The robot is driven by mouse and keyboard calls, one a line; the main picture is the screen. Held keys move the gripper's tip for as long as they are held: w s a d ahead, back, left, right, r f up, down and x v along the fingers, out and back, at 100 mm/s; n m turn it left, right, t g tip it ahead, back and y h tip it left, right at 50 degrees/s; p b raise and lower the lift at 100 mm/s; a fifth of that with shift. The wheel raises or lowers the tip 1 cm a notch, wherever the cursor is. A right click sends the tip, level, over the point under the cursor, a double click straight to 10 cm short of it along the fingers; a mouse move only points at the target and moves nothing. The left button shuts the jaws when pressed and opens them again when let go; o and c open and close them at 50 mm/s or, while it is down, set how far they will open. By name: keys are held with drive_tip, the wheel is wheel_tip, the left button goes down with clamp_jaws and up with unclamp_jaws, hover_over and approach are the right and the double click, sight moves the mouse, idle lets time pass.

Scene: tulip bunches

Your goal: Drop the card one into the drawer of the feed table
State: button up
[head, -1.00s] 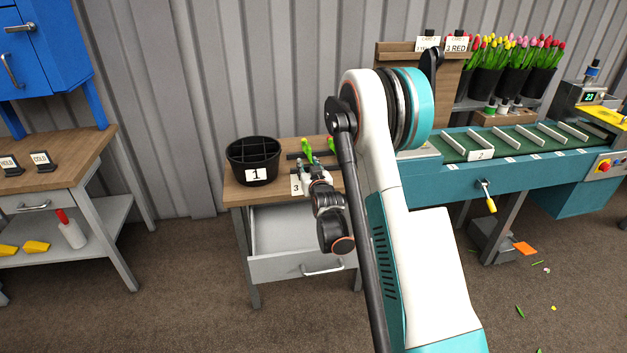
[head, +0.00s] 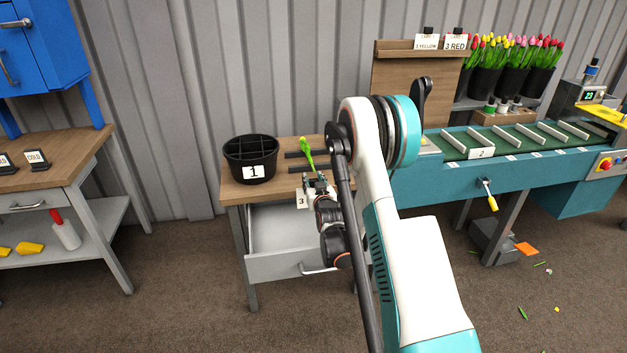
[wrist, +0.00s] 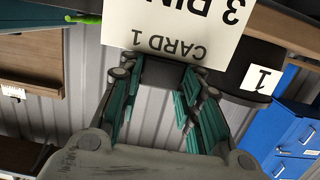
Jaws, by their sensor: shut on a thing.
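My gripper (head: 317,186) is shut on card one (wrist: 178,38), a white card whose print "CARD 1" and "3 PIN…" appears upside down in the wrist view. In the head view a small part of the card (head: 302,199) shows with a "3", at the front edge of the feed table (head: 232,190). The drawer (head: 275,268) of the feed table is pulled open below the top. Its visible inside looks empty; its right part is hidden behind my arm. The gripper and card are above the drawer, near table-top height.
A black bucket (head: 250,147) labelled 1 stands on the feed table's left. A tulip (head: 307,150) lies behind my gripper near dark bars. The conveyor (head: 440,183) and card board (head: 400,85) are at right. A workbench (head: 50,185) is at left.

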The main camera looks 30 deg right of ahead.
drive_tip(key=o, duration=1.1)
wheel_tip(320, 180, up, 10)
idle(0.4)
